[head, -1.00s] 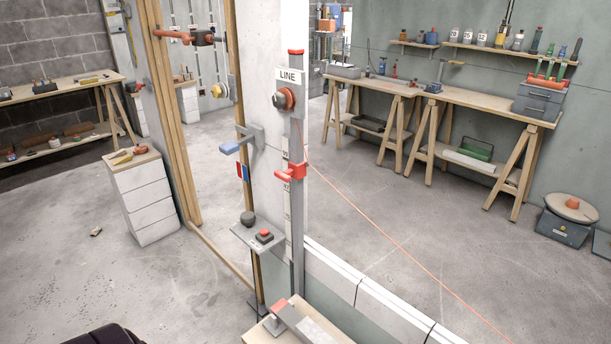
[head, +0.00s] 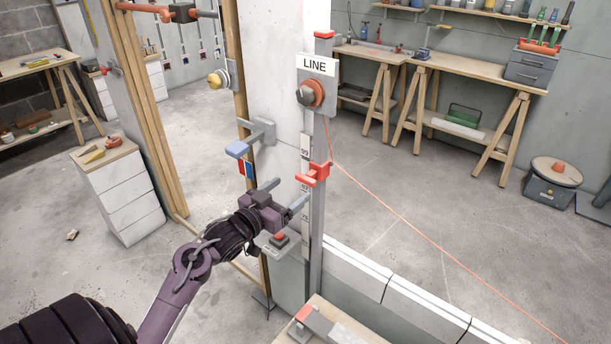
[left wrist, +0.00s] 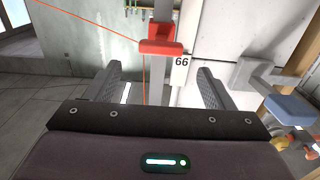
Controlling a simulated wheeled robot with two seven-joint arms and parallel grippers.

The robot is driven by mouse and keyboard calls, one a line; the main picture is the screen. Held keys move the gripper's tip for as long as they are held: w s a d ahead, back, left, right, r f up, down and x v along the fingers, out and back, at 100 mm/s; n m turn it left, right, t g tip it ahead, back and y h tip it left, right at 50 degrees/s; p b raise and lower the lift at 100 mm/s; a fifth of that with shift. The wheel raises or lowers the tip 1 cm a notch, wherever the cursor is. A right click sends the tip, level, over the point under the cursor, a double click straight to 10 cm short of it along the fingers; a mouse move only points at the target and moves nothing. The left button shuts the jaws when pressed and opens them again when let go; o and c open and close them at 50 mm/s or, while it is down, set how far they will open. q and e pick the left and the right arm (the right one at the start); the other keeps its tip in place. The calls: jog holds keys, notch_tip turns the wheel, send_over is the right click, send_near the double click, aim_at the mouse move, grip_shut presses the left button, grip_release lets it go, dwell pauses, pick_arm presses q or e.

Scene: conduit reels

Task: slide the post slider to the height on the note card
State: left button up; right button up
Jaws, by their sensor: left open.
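The red post slider (head: 319,172) sits on a grey upright post (head: 318,232) below the LINE sign (head: 317,65). Pale number plates (head: 305,146) run beside the post. My left gripper (head: 284,194) is open and empty, just left of and slightly below the slider's handle, apart from it. In the left wrist view the slider (left wrist: 161,40) lies beyond the open fingers (left wrist: 162,88), with a plate reading 66 (left wrist: 181,62) beside it. I cannot make out a note card. My right gripper is not in view.
A blue-handled lever (head: 238,149) sticks out left of the post, above my left gripper. A small shelf with a red button (head: 280,238) is below the gripper. A low white wall (head: 405,300) runs right.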

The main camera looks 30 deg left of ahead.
aim_at(303, 182)
pick_arm(q)
jog(key=w+p, duration=0.1)
jog(key=w, duration=0.6)
jog(key=shift+d, duration=0.2)
jog(key=shift+w, duration=0.3)
jog(key=shift+c, duration=0.6)
jog(key=c, duration=1.3)
jog(key=shift+f, duration=0.5)
notch_tip(303, 182, down, 18)
jog(key=b, duration=1)
jog(key=shift+d+r, duration=0.1)
jog(key=shift+r, duration=0.15)
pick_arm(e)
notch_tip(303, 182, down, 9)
pick_arm(q)
notch_tip(303, 182, down, 8)
jog(key=b, duration=0.5)
jog(key=shift+f+b, duration=0.35)
jog(key=shift+f, duration=0.15)
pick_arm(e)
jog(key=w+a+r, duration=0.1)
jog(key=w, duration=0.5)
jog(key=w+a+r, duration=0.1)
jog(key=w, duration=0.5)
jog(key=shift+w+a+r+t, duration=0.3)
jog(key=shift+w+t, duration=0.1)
